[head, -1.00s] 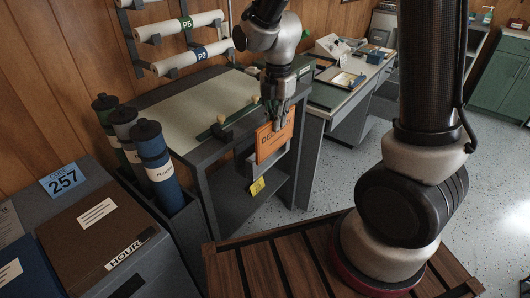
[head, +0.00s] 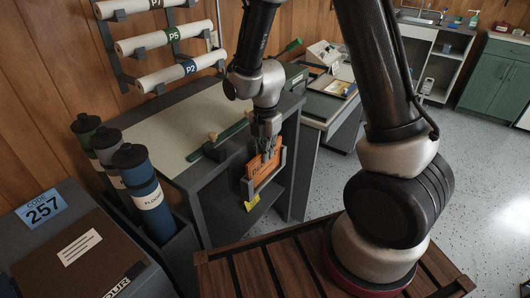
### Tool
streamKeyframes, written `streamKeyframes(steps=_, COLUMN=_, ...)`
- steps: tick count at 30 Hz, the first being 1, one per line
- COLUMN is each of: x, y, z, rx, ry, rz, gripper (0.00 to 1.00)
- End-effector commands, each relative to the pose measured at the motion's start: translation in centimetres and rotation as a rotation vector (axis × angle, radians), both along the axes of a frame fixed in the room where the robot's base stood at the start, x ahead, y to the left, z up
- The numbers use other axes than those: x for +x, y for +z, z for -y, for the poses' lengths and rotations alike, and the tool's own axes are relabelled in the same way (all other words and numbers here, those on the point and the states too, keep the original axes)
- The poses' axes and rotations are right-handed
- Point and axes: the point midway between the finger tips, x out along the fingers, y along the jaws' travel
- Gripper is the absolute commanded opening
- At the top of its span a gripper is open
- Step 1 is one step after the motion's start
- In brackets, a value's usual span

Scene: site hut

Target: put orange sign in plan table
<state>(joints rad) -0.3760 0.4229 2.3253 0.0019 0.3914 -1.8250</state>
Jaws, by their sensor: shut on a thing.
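The orange sign (head: 263,164) hangs upright below my gripper (head: 268,143), which is shut on its top edge. Dark lettering shows on its face. The plan table (head: 175,122) has a pale sloped top with a green bar, and dark grey sides. The sign is at the table's near right side, with its lower part inside a grey holder (head: 264,188) fixed there. Whether the sign touches the bottom of the holder I cannot tell. The fingertips are small and partly hidden in this view.
Capped tubes (head: 143,185) stand in a bin left of the table. Rolled plans (head: 172,72) hang on a wall rack behind. A desk (head: 325,103) with papers stands at the back right. A slatted wooden surface (head: 275,270) lies in front. Speckled floor is clear at right.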

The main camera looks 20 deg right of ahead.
Motion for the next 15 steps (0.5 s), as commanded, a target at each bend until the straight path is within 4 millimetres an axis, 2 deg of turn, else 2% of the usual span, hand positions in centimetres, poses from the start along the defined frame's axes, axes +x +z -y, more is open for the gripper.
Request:
streamKeyframes(steps=11, x=0.01, y=-0.48, z=-0.01, rx=0.0, ry=0.0, rz=0.0, gripper=0.0)
streamKeyframes(steps=12, x=0.02, y=-0.43, z=0.0, rx=0.001, ry=0.0, rz=0.001, gripper=0.16)
streamKeyframes(steps=15, x=0.02, y=-0.41, z=0.0, rx=0.001, ry=0.0, rz=0.001, gripper=0.3)
